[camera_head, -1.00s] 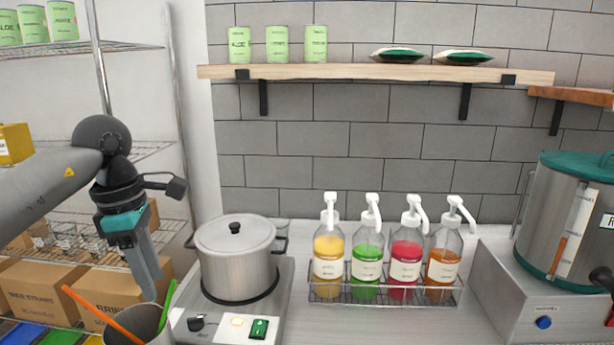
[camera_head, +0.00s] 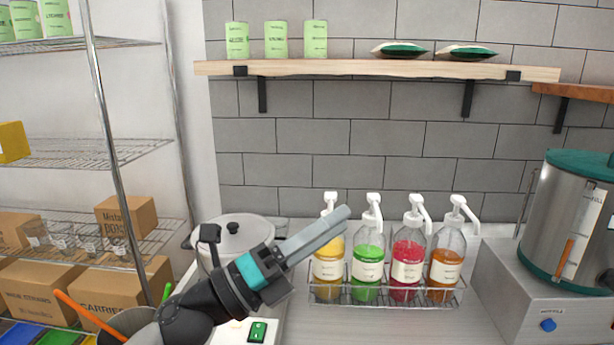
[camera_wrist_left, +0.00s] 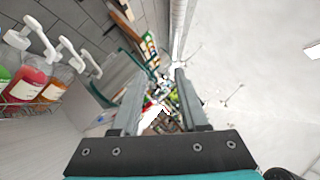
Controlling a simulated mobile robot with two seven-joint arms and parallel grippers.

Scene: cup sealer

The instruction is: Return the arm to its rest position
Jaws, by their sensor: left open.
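My left gripper (camera_head: 318,237) shows in the head view, coming up from the bottom left. Its fingers point up and to the right, in front of the pot (camera_head: 234,232) and overlapping the yellow syrup bottle (camera_head: 328,270) in the picture. In the left wrist view the two fingers (camera_wrist_left: 160,100) stand apart with nothing held between them. My right gripper is not in view.
A wire rack (camera_head: 345,298) of pump bottles stands on the counter, with a steel dispenser (camera_head: 572,225) at right. A wooden shelf (camera_head: 380,70) with cans and packets is above. At lower left are a container with orange and green sticks (camera_head: 75,315) and wire shelving.

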